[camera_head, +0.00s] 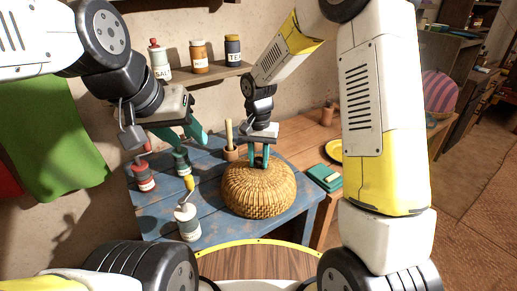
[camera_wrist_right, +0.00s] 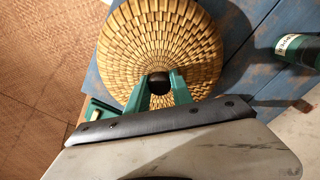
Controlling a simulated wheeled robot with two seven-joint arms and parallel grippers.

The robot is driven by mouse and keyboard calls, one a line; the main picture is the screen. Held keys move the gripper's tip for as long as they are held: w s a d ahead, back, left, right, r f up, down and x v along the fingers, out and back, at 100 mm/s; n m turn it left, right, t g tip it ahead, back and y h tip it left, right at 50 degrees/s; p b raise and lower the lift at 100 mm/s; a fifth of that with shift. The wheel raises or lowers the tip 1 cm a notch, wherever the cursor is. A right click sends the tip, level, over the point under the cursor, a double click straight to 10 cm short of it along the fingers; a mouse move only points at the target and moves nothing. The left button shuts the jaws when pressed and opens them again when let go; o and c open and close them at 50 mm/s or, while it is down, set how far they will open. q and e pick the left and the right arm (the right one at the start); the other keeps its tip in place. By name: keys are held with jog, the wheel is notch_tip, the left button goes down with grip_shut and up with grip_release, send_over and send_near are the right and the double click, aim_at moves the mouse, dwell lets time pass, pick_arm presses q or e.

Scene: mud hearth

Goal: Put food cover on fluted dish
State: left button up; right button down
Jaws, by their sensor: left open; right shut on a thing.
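The food cover (camera_head: 257,192) is a woven straw dome with a dark knob on top, over the blue table (camera_head: 163,216). My right gripper (camera_head: 259,162) is shut on its knob from above. In the right wrist view the fingers (camera_wrist_right: 159,88) close on the dark knob at the centre of the woven cover (camera_wrist_right: 160,40). I cannot tell whether the cover touches the table. No fluted dish shows; it may be hidden under or behind the cover. My left gripper (camera_head: 197,140) is open and empty, above the table left of the cover.
Several jars stand on the blue table: a red one (camera_head: 144,177), a green one (camera_head: 182,162) and a pale one with a yellow top (camera_head: 188,220).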

jog(key=shift+f, duration=0.4)
jog(key=c, duration=1.1)
grip_release()
notch_tip(320, 180, up, 13)
jog(key=s+d+r+n+t+y, duration=0.1)
jog(key=s+d+r+t, duration=0.2)
jog(key=s+d+r, duration=0.55)
jog(key=shift+s+d+r+n+t+y, duration=0.25)
jog(key=shift+s+d+t, duration=0.5)
jog(key=shift+s, duration=1.2)
jog(key=shift+s+d+r+n+t+y, duration=0.15)
jog(key=shift+s+d+n+t, duration=0.2)
jog(key=shift+s+d, duration=1.25)
jog(key=shift+s+d+r+n+t+y, duration=0.25)
jog(key=shift+s+d+t, duration=0.3)
jog(key=shift+s, duration=1.8)
